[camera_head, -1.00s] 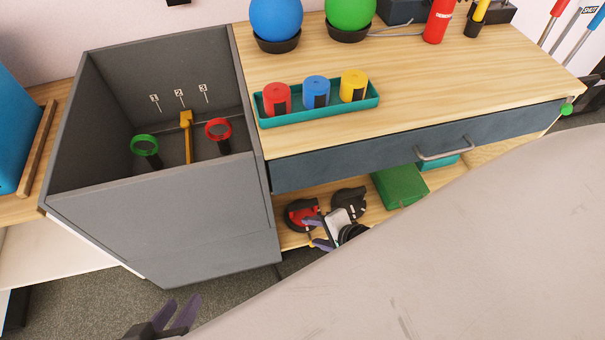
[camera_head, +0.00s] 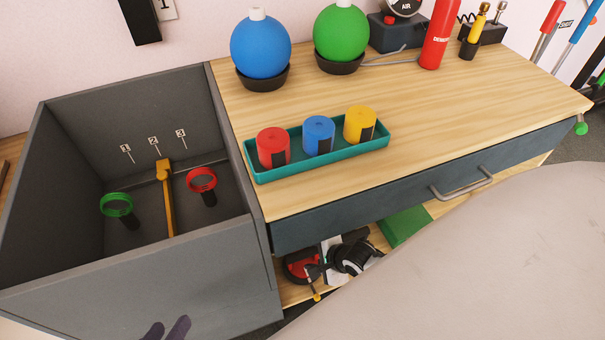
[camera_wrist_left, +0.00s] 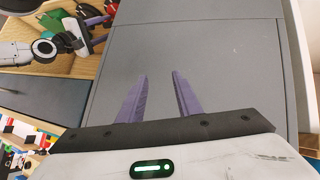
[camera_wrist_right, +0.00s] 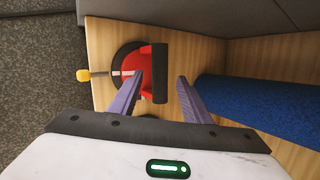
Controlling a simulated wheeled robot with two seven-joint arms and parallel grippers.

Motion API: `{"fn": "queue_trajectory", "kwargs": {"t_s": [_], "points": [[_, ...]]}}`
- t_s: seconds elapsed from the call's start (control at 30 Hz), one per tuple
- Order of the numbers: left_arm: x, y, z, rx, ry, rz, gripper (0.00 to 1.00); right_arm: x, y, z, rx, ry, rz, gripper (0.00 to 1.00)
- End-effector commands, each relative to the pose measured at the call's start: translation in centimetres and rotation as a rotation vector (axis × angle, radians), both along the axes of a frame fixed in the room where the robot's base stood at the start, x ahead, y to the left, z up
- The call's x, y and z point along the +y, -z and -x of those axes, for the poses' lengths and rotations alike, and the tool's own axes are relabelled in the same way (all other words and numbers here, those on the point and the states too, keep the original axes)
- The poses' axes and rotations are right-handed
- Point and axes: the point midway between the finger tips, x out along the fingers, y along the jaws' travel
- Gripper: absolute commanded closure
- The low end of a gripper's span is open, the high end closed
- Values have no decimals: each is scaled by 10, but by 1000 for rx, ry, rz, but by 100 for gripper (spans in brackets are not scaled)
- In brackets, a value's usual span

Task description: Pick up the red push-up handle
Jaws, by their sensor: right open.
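The red push-up handle (camera_head: 297,266) has a round red and black base and sits on the lower shelf under the drawer. In the right wrist view its black grip bar (camera_wrist_right: 160,72) stands over the red base. My right gripper (camera_wrist_right: 161,78) is open, with its fingertips on either side of the bar in that view; I cannot tell how far down they reach. In the head view my right gripper (camera_head: 318,272) partly covers the handle. My left gripper (camera_head: 167,328) is open and empty in front of the grey bin; it also shows in the left wrist view (camera_wrist_left: 159,75).
A blue roll (camera_wrist_right: 260,105) lies beside the handle on the shelf. A green block (camera_head: 404,227) is further right. The drawer (camera_head: 400,190) overhangs the shelf, and the grey bin (camera_head: 150,275) stands left. A yellow knob (camera_wrist_right: 83,75) shows at the shelf edge.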

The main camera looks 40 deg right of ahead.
Motion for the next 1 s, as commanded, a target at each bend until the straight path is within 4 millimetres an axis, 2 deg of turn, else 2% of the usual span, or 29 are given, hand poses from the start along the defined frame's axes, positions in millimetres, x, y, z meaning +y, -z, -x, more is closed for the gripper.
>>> {"fn": "queue_trajectory", "kwargs": {"t_s": [0.03, 0.2, 0.5, 0.53, 0.7, 0.8, 1.0], "points": [[-3, 2, -1, -20, 0, 23, 69, 0, 13, -6, -2, -3, 3, 56], [-12, -14, -3, -64, 2, 90, 69, 2, 28, -19, -1, -1, 1, 56], [-14, -22, -3, -76, 3, 110, 69, 3, 28, -22, 0, -1, 1, 56], [-14, -22, -3, -76, 3, 110, 69, 3, 28, -22, 0, -1, 1, 58], [-14, -22, -3, -76, 4, 108, 69, 3, 28, -22, 0, -1, 1, 87], [-14, -22, -3, -76, 4, 108, 69, 3, 28, -22, -1, -1, 1, 100], [-14, -22, -3, -76, 3, 108, 69, 4, 28, -22, 0, -1, -2, 100]]}}
